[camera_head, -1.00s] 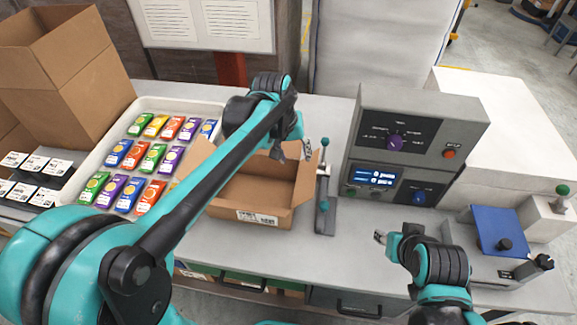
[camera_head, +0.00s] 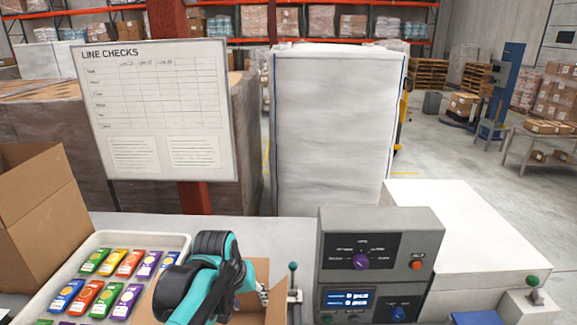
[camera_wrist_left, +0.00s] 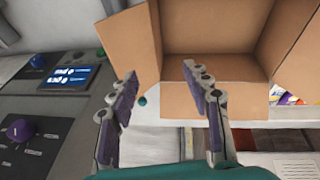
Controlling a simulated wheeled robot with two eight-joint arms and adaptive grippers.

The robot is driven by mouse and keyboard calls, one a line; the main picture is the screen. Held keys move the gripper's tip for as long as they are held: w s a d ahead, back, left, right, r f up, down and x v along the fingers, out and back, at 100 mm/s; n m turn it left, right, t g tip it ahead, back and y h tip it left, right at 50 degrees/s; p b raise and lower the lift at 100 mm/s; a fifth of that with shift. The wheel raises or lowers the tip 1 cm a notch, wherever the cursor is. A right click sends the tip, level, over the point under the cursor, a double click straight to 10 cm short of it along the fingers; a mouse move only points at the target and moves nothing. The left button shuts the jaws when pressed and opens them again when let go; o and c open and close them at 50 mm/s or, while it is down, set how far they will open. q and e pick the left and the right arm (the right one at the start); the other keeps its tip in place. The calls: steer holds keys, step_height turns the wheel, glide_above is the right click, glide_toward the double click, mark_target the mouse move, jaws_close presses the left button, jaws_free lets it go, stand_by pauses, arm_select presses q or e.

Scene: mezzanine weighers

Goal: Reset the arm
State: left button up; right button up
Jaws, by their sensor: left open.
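My left arm, teal and black, stands over the open cardboard box (camera_head: 260,267) at the bottom middle of the head view. My left gripper (camera_head: 262,293) shows only in part there, beside the box's right side. In the left wrist view the left gripper (camera_wrist_left: 160,76) is open, its two purple-padded fingers apart with nothing between them. The open box (camera_wrist_left: 215,65) lies just beyond the fingers there, and its inside looks empty where it shows. My right gripper is out of view.
A grey control unit (camera_head: 415,245) with knobs and a blue display stands right of the box. A white tray (camera_head: 175,240) of colourful packets and a tall open carton (camera_head: 45,225) are at left. A LINE CHECKS board (camera_head: 160,120) stands behind.

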arm_select(q)
steer(key=s+a+f+t+b, duration=0.1)
steer(key=s+a+f+b, duration=0.1)
steer(key=s, duration=0.5)
steer(key=s+a+f+m+t+y+b, duration=0.1)
steer(key=s+a+f+t, duration=0.1)
steer(key=s+a+f, duration=0.3)
steer(key=s+f, duration=0.1)
steer(key=s, duration=0.1)
steer(key=shift+s+t+b, duration=0.3)
steer(key=shift+s+b, duration=0.05)
